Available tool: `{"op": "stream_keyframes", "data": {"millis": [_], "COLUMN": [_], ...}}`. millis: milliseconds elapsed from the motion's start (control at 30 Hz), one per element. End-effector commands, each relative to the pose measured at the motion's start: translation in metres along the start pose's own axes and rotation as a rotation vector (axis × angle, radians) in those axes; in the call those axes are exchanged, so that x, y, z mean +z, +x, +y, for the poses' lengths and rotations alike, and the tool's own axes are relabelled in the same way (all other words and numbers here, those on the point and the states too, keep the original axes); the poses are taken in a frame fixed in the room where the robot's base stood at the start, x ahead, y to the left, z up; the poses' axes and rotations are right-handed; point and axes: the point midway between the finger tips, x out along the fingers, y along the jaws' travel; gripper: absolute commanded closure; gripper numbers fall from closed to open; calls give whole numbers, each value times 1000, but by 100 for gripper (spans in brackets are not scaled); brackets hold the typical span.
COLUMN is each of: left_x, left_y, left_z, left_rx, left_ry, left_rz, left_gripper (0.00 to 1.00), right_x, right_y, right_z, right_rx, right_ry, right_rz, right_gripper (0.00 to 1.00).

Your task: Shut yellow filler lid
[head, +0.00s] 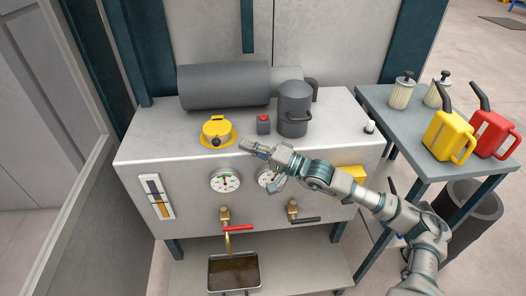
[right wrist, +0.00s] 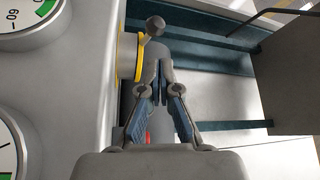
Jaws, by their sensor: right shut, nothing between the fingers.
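The yellow filler lid (head: 215,127) is on a round yellow flange on top of the grey cabinet, left of centre in the head view. A small dark knob shows at its front. I cannot tell whether the lid is fully seated. My right gripper (head: 247,147) is shut and empty, at the cabinet's front edge, just right of and in front of the filler, apart from it in the head view. In the right wrist view the gripper (right wrist: 160,98) points towards a yellow rim (right wrist: 121,45) beside its fingertips; contact cannot be told. My left gripper is not in view.
A dark grey canister (head: 293,112) and a small red-topped block (head: 263,124) stand right of the filler. A large grey cylinder (head: 225,86) lies behind. Gauges (head: 225,180) and a red-handled valve (head: 237,228) are on the front. A side table (head: 400,123) holds yellow and red cans.

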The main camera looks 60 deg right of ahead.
Motion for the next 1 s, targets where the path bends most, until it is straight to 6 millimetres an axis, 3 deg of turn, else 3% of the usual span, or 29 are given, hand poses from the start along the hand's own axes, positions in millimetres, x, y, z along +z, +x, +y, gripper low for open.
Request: {"op": "stream_keyframes", "data": {"millis": [400, 1000], "left_x": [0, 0], "left_y": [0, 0], "left_z": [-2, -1], "left_rx": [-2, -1], "left_ry": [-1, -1], "left_rz": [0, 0], "left_gripper": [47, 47], "right_x": [-1, -2], "right_y": [-35, -45], "right_z": [2, 0], "right_rx": [5, -1], "right_ry": [-1, -1], "right_rz": [0, 2], "right_gripper": [100, 100]}}
